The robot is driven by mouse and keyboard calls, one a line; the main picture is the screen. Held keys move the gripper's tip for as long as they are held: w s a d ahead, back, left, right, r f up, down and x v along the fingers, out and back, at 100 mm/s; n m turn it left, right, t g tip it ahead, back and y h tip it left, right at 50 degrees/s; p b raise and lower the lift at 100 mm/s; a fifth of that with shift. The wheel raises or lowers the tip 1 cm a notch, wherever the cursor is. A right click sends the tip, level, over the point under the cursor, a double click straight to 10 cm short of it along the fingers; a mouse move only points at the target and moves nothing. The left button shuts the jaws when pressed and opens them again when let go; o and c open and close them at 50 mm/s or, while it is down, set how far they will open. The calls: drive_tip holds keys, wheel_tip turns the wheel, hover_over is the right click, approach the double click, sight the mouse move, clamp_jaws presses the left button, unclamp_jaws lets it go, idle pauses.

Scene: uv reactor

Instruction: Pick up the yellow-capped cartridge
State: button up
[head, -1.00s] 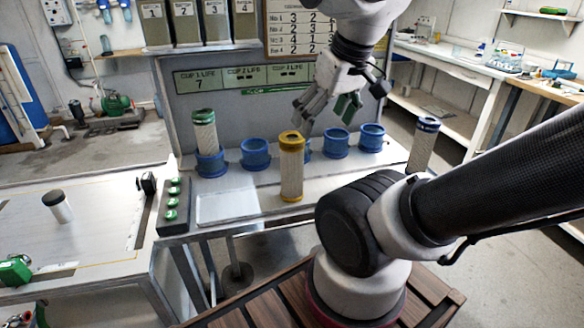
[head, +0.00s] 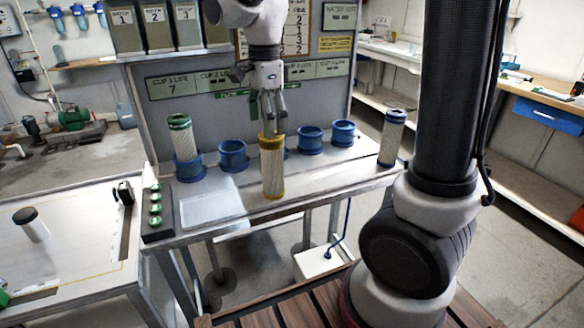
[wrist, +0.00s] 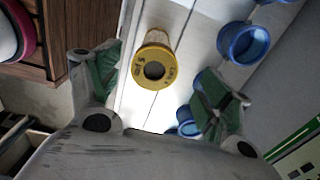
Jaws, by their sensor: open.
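The yellow-capped cartridge (head: 272,168) stands upright near the front of the metal bench, with a pale ribbed body and yellow bands at top and bottom. In the wrist view its yellow ring cap (wrist: 152,68) faces me, with a dark central hole. My gripper (head: 272,125) points down just above the cartridge in the head view. I cannot tell the exact height gap.
Several blue ring holders (head: 232,155) line the back of the bench. A green-capped cartridge (head: 181,135) stands in the left one. A dark-blue-capped cartridge (head: 391,138) stands at the right end. A white tray (head: 212,203) and a green-button panel (head: 154,207) are left of the yellow one.

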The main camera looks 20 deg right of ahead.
sight(272, 150)
drive_tip(key=shift+a+f, duration=0.1)
drive_tip(key=shift+f, duration=0.25)
drive_tip(key=f, duration=0.5)
drive_tip(key=d+f, duration=0.1)
drive_tip(key=f, duration=0.1)
drive_tip(key=shift+s+f, duration=0.2)
drive_tip(key=shift+s, duration=0.05)
drive_tip(key=shift+c, duration=0.4)
drive_tip(key=c, duration=1.1)
